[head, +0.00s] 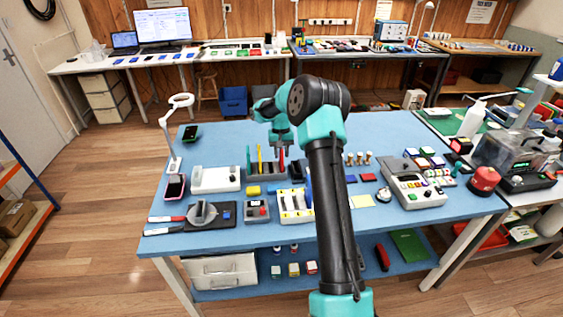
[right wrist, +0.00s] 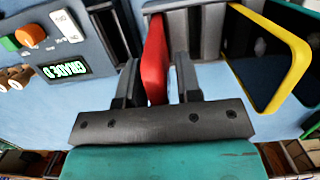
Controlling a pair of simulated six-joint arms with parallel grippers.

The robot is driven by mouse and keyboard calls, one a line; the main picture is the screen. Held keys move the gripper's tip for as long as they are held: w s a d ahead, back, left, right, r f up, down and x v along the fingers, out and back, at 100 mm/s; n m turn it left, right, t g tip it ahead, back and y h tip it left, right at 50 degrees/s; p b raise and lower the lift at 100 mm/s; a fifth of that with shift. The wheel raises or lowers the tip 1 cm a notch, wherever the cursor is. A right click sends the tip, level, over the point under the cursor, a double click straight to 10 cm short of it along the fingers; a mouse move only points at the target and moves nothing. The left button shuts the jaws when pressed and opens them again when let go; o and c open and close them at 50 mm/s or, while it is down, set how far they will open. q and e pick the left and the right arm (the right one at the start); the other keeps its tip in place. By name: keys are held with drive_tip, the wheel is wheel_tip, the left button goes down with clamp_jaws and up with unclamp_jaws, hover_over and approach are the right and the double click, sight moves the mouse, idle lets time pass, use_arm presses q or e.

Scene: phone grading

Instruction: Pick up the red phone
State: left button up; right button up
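The red phone (head: 281,159) stands upright on edge in a dark slotted rack (head: 268,174) near the middle of the blue table. In the right wrist view the red phone (right wrist: 156,58) reaches down between the two black fingers of my right gripper (right wrist: 158,85). The fingers are apart on either side of it, with a gap on the right side. The left finger is close to it; contact is unclear. In the head view my right gripper (head: 281,148) is over the rack. My left gripper is out of view.
A yellow phone (right wrist: 296,50) stands beside the red one in the rack, with a green phone (head: 248,159) further left. A grey grading unit with a lit display (right wrist: 65,70) is near the gripper. A white box (head: 215,180) lies left of the rack.

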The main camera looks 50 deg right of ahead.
clamp_jaws()
drive_tip(key=shift+r, duration=0.1)
drive_tip(key=shift+r, duration=1.05)
drive_tip(key=shift+r, duration=1.15)
drive_tip(key=shift+r, duration=0.1)
